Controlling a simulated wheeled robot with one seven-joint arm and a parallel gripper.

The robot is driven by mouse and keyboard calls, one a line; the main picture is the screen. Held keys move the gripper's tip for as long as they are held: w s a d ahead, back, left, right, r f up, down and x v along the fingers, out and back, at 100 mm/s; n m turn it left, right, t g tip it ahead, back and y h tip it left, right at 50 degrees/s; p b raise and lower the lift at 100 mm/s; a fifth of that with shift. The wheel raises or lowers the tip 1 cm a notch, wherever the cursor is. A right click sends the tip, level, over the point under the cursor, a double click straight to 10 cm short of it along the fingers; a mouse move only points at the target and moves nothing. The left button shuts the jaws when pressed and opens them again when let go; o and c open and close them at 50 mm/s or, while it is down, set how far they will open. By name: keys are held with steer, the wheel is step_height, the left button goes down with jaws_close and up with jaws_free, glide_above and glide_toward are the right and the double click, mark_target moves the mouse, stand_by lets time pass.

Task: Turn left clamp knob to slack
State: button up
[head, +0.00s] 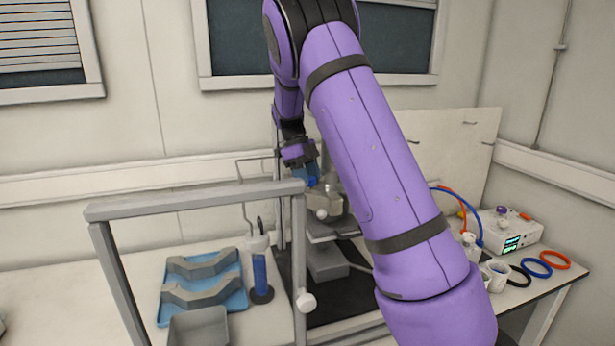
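My gripper (305,168) is at the far end of my purple arm, pointing down over the reactor stand at the back of the bench. Just below its fingers is a small bright blue part (312,182), possibly a clamp knob. I cannot tell whether the fingers touch it or how far apart they are. The grey-white reactor (334,203) stands under the gripper, with a small pale round knob (322,214) on its front. My arm covers the reactor's right side. The view does not show which knob is the left clamp knob or how it is turned.
A blue tray (236,298) holding grey cradles and a blue cylinder (260,272) are at left. A white control box (512,232), coloured rings (537,267) and hoses are at right.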

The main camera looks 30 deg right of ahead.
steer(key=n, duration=0.2)
steer(key=n+t+h, duration=0.1)
steer(key=n, duration=0.1)
steer(key=shift+a+n+h, duration=0.1)
steer(key=shift+n+h, duration=0.2)
steer(key=shift+n, duration=0.1)
steer(key=n+t, duration=0.1)
steer(key=n, duration=0.1)
steer(key=n+h, duration=0.1)
steer(key=n, duration=0.2)
steer(key=shift+s+t, duration=0.15)
steer(key=shift+t, duration=0.25)
steer(key=n+t, duration=0.1)
steer(key=n, duration=0.2)
steer(key=n+t, duration=0.1)
steer(key=n, duration=0.1)
steer(key=shift+s+n, duration=0.1)
steer(key=shift+n, duration=0.3)
steer(key=shift+n+t, duration=0.8)
steer(key=shift+n, duration=1.4)
steer(key=o, duration=0.7)
steer(key=shift+c, duration=0.2)
steer(key=shift+r, duration=0.1)
steer(key=v, duration=1)
steer(key=shift+r, duration=0.3)
